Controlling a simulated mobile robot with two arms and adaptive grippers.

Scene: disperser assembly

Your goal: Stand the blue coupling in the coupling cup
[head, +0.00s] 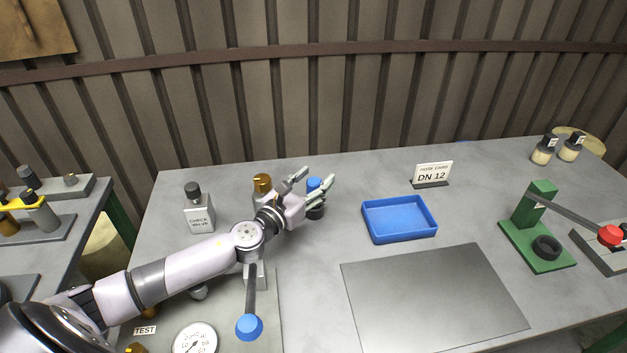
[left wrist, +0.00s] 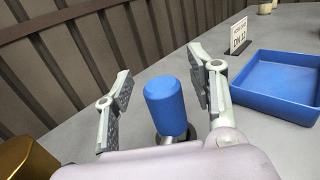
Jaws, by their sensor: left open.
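The blue coupling (head: 314,184) stands upright at the back of the table, left of the blue tray. It also shows in the left wrist view (left wrist: 166,106), with a silver part under it and a dark round cup (left wrist: 188,134) at its foot. In the head view, a dark cup (head: 316,211) shows just below the coupling, partly hidden by my gripper. How deep the coupling sits in it cannot be seen. My left gripper (head: 317,177) is open, with one finger on each side of the coupling and a gap visible on both sides. My right gripper is not in view.
A bare grey plate (head: 430,300) lies in front; a green lever press (head: 540,205) stands right.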

